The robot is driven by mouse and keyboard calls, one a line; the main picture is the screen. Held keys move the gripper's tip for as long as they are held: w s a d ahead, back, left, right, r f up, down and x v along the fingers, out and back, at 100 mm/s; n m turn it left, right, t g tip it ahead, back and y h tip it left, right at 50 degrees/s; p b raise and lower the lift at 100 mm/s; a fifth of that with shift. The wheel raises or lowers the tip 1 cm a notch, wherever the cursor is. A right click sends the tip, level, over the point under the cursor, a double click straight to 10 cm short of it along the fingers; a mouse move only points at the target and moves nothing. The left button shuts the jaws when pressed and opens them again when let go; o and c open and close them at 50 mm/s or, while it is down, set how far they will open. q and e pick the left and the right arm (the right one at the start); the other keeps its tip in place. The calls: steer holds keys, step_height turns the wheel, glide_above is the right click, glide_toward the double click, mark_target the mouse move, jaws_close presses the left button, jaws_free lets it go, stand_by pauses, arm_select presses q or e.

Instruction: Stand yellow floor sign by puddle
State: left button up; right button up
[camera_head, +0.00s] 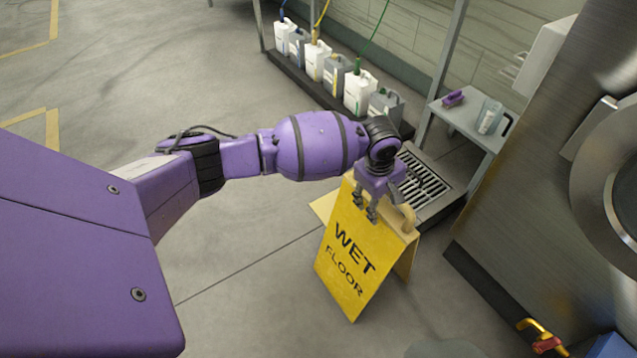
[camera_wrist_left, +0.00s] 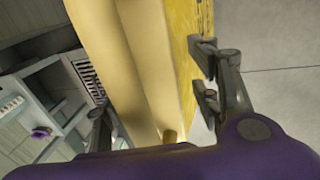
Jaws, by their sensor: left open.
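The yellow floor sign (camera_head: 347,258), lettered WET FLOOR, stands upright on the grey floor with its two panels spread apart. A tan handle (camera_head: 405,217) shows at its top right. My left gripper (camera_head: 367,206) is at the sign's top edge, its visible fingers over the lettered face. In the left wrist view the sign (camera_wrist_left: 125,55) lies between the fingers of my open left gripper (camera_wrist_left: 152,95); firm contact cannot be told. A darker rounded patch (camera_head: 450,349) at the bottom edge may be the puddle. My right gripper is not in view.
A floor drain grate (camera_head: 424,186) lies just behind the sign. Several jugs (camera_head: 315,60) stand in a row along the back wall. A small table (camera_head: 465,121) holds a purple brush and a pitcher. A large steel machine (camera_head: 520,220) blocks the right. Floor left of the sign is clear.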

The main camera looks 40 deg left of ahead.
arm_select(q)
steer(key=shift+w+r, duration=0.1)
steer(key=shift+r, duration=0.05)
step_height(320, 180, up, 12)
steer(key=s+p, duration=0.2)
steer(key=p, duration=0.2)
steer(key=shift+s+a+p, duration=0.15)
steer(key=shift+a+p, duration=0.2)
steer(key=shift+p, duration=0.05)
